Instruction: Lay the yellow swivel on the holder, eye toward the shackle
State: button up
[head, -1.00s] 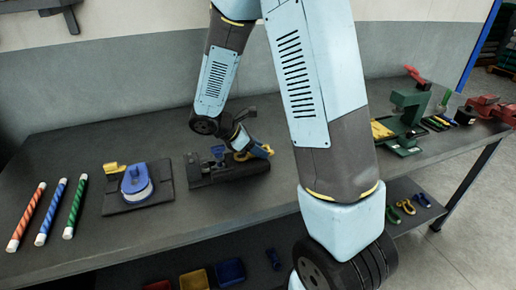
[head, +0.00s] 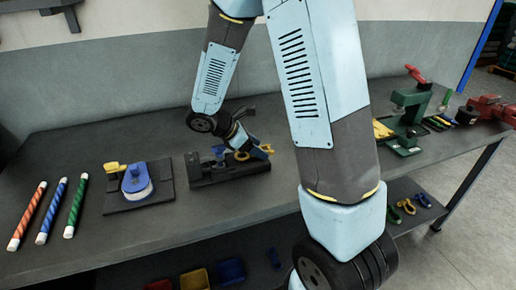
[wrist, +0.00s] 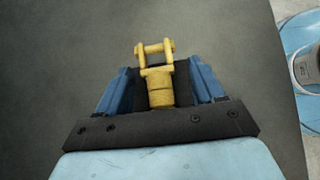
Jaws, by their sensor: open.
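The black holder (head: 232,174) lies on the bench in the middle of the head view. A blue shackle-like piece (head: 218,152) stands at its left part. My gripper (head: 258,149) is over the holder's right end. The yellow swivel (wrist: 159,82) is between the blue fingers of my gripper (wrist: 160,86), which are open on either side of it. Its forked end points away from the palm in the wrist view. In the head view a yellow ring (head: 242,156) shows left of the fingers, toward the blue piece. Whether the swivel rests on the holder is not clear.
A dark board (head: 115,203) with a blue and white tool and a yellow block lies left of the holder. Striped rods (head: 52,211) lie farther left. A green press (head: 408,106) and red vise (head: 490,108) stand at right. Coloured bins (head: 231,271) sit below.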

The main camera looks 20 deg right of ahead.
jog(key=v, duration=1)
jog(key=s+d+r+m+t+y, duration=0.3)
jog(key=s+d+r+m+y, duration=0.1)
jog(key=s+r+m, duration=0.4)
jog(key=s+d+r+m+t+y, duration=0.2)
jog(key=s+d+r+m+y, duration=0.2)
jog(key=s+r+m, duration=0.3)
jog(key=s+m+y, duration=0.1)
jog(key=s+m, duration=0.2)
jog(key=s, duration=0.1)
jog(key=shift+s+r+t, duration=0.2)
jog(key=shift+r+t, duration=0.2)
dwell(0.9)
